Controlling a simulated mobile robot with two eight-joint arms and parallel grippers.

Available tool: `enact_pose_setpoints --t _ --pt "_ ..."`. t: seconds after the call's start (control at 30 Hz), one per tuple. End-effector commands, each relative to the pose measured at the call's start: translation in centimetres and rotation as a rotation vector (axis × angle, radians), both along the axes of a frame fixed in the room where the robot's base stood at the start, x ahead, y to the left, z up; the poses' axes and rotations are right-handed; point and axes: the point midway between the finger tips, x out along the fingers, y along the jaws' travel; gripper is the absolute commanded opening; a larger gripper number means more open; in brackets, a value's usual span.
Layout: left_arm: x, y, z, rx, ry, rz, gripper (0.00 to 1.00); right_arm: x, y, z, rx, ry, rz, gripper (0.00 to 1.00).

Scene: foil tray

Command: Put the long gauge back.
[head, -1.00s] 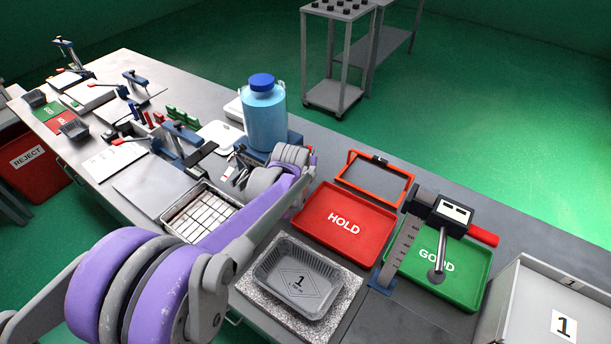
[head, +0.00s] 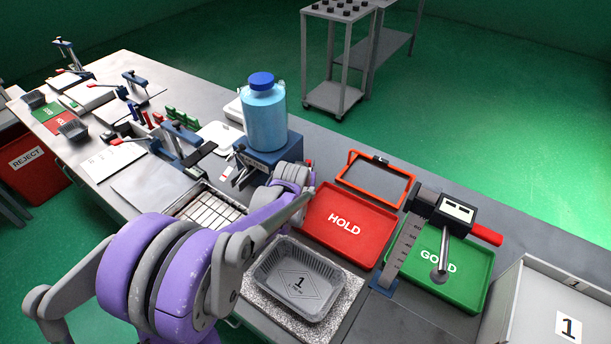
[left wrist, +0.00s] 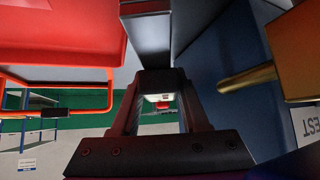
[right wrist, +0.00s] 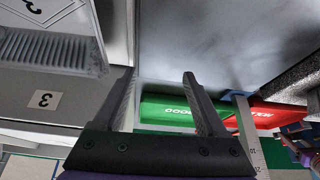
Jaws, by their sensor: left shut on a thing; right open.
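The left wrist view shows a long, smooth grey bar (left wrist: 146,38), apparently the long gauge, with a dark end held in my left gripper (left wrist: 157,75). The gripper is shut on it. A blue block (left wrist: 228,80) with a brass rod lies just right of the bar, and a red tray lies to the left. In the head view my left arm reaches in from the left and ends between the blue block (head: 268,157) and the red HOLD tray (head: 345,245); its fingers and the bar are hidden there. My right gripper (right wrist: 161,78) is open and empty.
A blue canister (head: 265,115) stands on the blue block. A foil tray (head: 298,298) lies on a speckled slab. A ruler stand (head: 403,245) stands by the green GOOD tray (head: 470,285). An orange-red frame (head: 350,177) lies behind HOLD. A grey bin (head: 520,290) stands at right.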

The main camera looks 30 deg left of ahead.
Motion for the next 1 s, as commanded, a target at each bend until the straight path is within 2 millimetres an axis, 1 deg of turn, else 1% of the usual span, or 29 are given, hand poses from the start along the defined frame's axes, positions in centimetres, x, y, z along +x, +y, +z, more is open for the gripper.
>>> enact_pose_setpoints --t 0.03,0.07,0.2,0.23,0.5,0.57,0.67,0.77,1.0 --pt "0.0 0.0 -0.3 0.0 0.0 0.0 0.0 -0.1 0.0 -0.3 0.0 0.001 0.0 0.75" --pt "0.0 0.0 -0.2 0.0 0.0 0.0 0.48 -0.1 0.0 -0.2 0.0 0.001 0.0 0.75" --pt "0.0 0.0 -0.1 0.0 0.0 0.0 0.73 0.0 0.0 -0.1 0.0 0.001 0.0 0.75" --pt "0.0 0.0 -0.1 0.0 0.0 0.0 0.75 0.0 0.0 -0.1 0.0 0.001 0.0 0.75" --pt "0.0 0.0 0.0 0.0 0.0 0.0 0.75 0.0 0.0 0.0 0.0 0.0 0.0 0.75" --pt "0.0 0.0 0.3 0.0 -0.001 0.0 0.75 0.1 0.0 0.3 0.0 -0.002 0.0 0.75" --pt "0.0 0.0 1.4 0.0 -0.002 -0.001 0.75 0.4 0.0 1.2 0.0 -0.007 0.0 0.75" --pt "-1.2 -0.4 2.3 0.0 -0.001 0.0 0.75 0.3 0.0 1.0 0.0 -0.006 0.0 0.75" --pt "-4.6 -1.5 5.7 0.0 -0.001 0.0 0.75 0.5 0.0 1.4 0.0 -0.009 0.0 0.75"
